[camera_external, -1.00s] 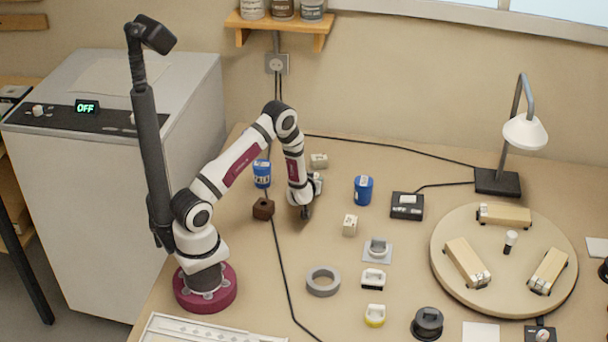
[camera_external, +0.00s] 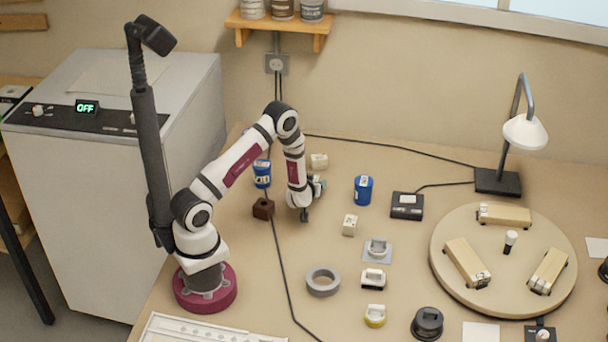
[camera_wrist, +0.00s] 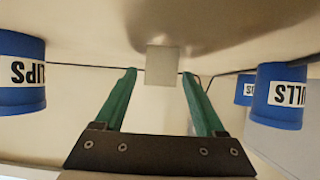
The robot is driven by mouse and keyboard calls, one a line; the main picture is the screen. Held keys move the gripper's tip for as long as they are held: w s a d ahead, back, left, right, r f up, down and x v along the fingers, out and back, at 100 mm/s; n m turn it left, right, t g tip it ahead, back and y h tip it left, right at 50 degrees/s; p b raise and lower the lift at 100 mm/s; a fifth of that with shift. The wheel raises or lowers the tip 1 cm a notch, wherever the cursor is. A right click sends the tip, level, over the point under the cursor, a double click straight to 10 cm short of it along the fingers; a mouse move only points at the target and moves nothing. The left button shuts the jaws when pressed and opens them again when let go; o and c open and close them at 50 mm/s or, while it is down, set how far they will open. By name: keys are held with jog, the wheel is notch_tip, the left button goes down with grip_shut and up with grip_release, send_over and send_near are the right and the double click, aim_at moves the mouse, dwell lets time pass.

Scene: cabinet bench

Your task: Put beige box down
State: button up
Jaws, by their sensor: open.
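A small beige box (camera_wrist: 162,65) shows in the wrist view, in line with the gap between my fingertips. My gripper (camera_wrist: 159,73) has its two green fingers spread, with clear space on both sides of the box, so it is not clamped. I cannot tell whether the box is between the tips or just beyond them. In the external view a small beige box (camera_external: 319,161) stands at the back of the bench, probably the same one, just behind my gripper (camera_external: 319,184), which is partly hidden by my wrist. Another beige box (camera_external: 350,225) stands nearer the front.
A blue container (camera_external: 262,173) stands left of my gripper and another blue container (camera_external: 363,190) right of it. A black cable (camera_external: 283,265) crosses the bench. A grey tape ring (camera_external: 323,281) lies further forward.

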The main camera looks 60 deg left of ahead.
jog(key=v, duration=1)
jog(key=shift+s+d+r, duration=0.1)
jog(key=shift+s+d, duration=0.15)
jog(key=shift+w+d+r, duration=0.1)
jog(key=shift+d, duration=0.05)
jog(key=w+d+r+m+h, duration=0.1)
jog(key=d+r+m+h, duration=0.2)
jog(key=d+h, duration=0.3)
jog(key=s+d+r+m+g+h, duration=0.35)
jog(key=s+d+r+m, duration=0.25)
jog(key=s+d, duration=0.2)
jog(key=s+a+r+m+g+y, duration=0.1)
jog(key=s+a+r+m+g, duration=0.1)
jog(key=s, duration=0.8)
jog(key=s+a+r+m+g+y, duration=0.1)
jog(key=s+a+r+m+g, duration=0.2)
jog(key=s, duration=0.7)
jog(key=shift+a+r+m+y, duration=0.3)
jog(key=shift+a+r+y, duration=0.05)
jog(key=shift+a+r, duration=0.4)
